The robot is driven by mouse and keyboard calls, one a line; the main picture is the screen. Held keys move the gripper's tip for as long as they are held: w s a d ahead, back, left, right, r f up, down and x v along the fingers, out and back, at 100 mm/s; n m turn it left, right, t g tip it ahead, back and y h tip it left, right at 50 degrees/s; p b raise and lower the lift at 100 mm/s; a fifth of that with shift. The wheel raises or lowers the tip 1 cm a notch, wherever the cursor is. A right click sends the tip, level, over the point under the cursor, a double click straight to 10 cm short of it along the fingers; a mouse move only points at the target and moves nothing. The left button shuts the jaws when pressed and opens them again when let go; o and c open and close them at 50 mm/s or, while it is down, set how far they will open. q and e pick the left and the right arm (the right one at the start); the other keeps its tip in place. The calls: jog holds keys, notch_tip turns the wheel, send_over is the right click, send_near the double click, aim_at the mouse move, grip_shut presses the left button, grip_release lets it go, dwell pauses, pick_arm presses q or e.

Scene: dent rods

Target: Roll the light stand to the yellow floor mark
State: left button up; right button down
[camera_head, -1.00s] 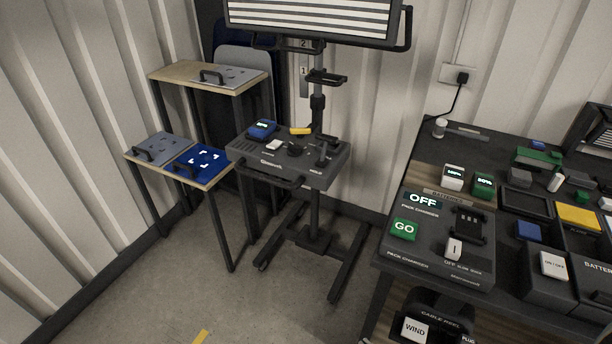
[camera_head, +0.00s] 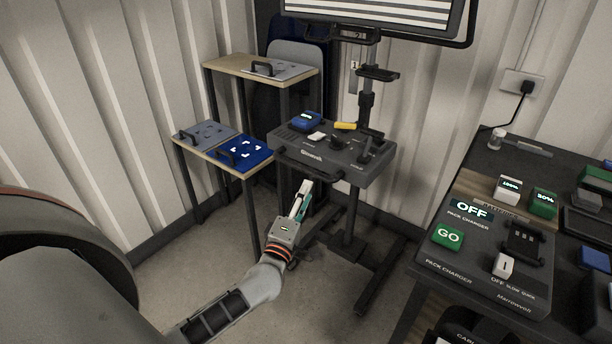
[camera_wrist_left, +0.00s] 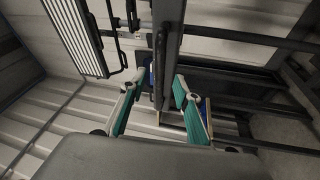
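The light stand has a striped lamp panel (camera_head: 375,10) on top, a dark post, a control box (camera_head: 335,152) with a front handle bar (camera_head: 310,167), and low floor legs (camera_head: 380,275). My left gripper (camera_head: 305,188) is just below and in front of the handle bar. In the left wrist view its two green-sided fingers (camera_wrist_left: 155,88) are apart, with the dark handle bar (camera_wrist_left: 158,65) lying between them in the picture. Whether they touch it cannot be told. The lamp panel also shows there (camera_wrist_left: 75,35). My right gripper and the yellow floor mark are out of view.
A stepped shelf (camera_head: 215,66) with grey and blue plates stands close left of the stand. A workbench (camera_head: 440,265) with a pack charger is at the right. The corrugated wall is behind. Bare floor (camera_head: 215,265) lies in front.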

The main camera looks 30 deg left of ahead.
aim_at(302, 171)
pick_arm(q)
jog(key=a+n, duration=0.1)
jog(key=w+a+n+y, duration=0.2)
jog(key=a, duration=0.1)
jog(key=shift+r+n+g, duration=0.2)
jog(key=shift+n+g, duration=0.1)
jog(key=shift+g, duration=0.1)
jog(key=x, duration=0.7)
jog(key=shift+w+b, duration=0.1)
jog(key=shift+b, duration=0.25)
grip_shut()
